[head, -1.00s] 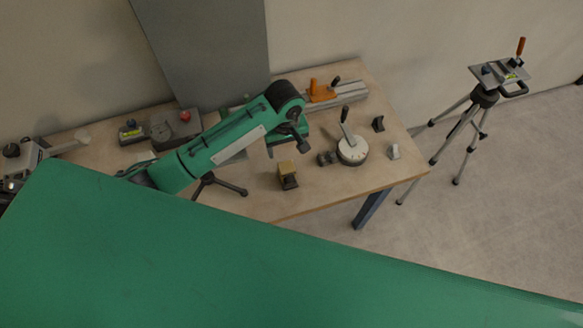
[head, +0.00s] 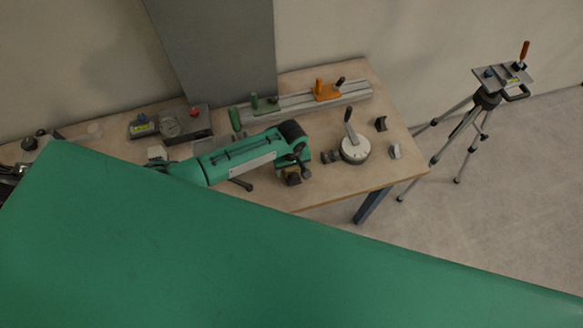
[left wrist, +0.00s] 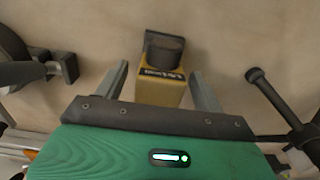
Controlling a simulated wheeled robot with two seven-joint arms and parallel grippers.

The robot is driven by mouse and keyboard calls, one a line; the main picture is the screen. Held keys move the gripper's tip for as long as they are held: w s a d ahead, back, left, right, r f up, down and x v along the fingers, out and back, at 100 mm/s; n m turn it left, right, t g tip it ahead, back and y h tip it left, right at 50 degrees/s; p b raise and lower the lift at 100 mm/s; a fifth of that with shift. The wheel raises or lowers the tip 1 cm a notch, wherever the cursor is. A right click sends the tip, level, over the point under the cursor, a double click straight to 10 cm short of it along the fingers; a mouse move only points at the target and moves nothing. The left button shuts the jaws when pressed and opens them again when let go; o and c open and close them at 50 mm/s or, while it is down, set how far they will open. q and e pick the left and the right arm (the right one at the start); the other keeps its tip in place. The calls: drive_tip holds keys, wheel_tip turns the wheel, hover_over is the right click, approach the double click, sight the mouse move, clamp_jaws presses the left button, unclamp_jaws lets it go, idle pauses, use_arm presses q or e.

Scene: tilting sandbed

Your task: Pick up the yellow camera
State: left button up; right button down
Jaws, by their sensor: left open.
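The yellow camera (head: 291,179) sits on the wooden table, near its front edge, mostly hidden under my left gripper in the head view. In the left wrist view the camera (left wrist: 158,91) shows as a yellow box with a dark round lens part and dark lettering. My left gripper (head: 300,170) is right above it. In the left wrist view the two fingers of the left gripper (left wrist: 160,72) are apart, one on each side of the camera, with gaps on both sides. Whether the fingers are down at its height is hard to tell. My right gripper is out of view.
A white round dial with a lever (head: 355,149) stands to the right of the camera. A small dark tripod leg (head: 240,184) lies to the left. A metal rail (head: 293,104) with green and orange clamps is behind. A tall tripod (head: 487,99) stands on the floor at right.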

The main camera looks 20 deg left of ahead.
use_arm(q)
drive_tip(key=shift+f, duration=0.3)
drive_tip(key=shift+c, duration=0.2)
drive_tip(key=c, duration=1.3)
drive_tip(key=shift+r, duration=0.1)
